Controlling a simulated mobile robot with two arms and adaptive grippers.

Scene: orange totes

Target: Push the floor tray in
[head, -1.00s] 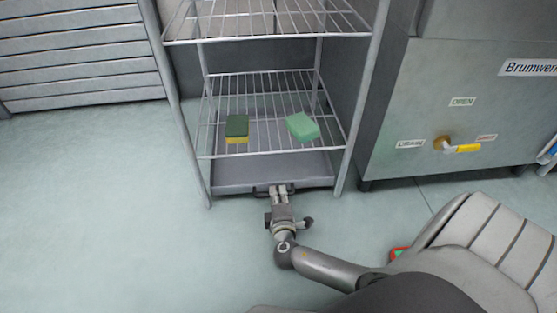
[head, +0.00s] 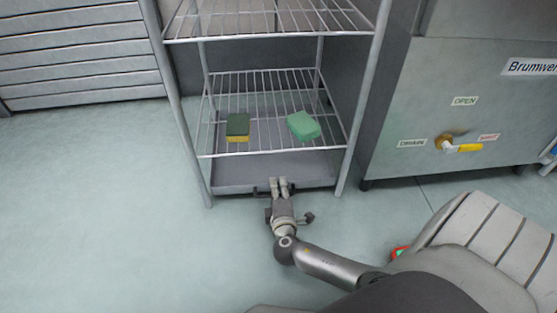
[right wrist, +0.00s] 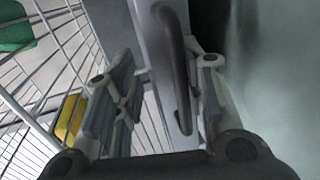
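The floor tray (head: 232,180) is a flat grey tray on the floor under the lowest wire shelf of the rack. Its front edge is about level with the rack's front legs. A dark bar handle (right wrist: 176,68) is on its front. My right gripper (head: 283,181) is low at the middle of the tray front. In the right wrist view its two fingers (right wrist: 165,95) stand apart on either side of the handle, with a gap visible beside it. In the head view the fingers hide the handle's middle. My left gripper is not in view.
A dark green and yellow sponge (head: 238,127) and a light green sponge (head: 303,126) lie on the lower wire shelf. Rack legs (head: 345,160) flank the tray. A grey machine (head: 400,165) with a yellow-handled valve (head: 462,147) stands right. The floor (head: 100,220) at left is clear.

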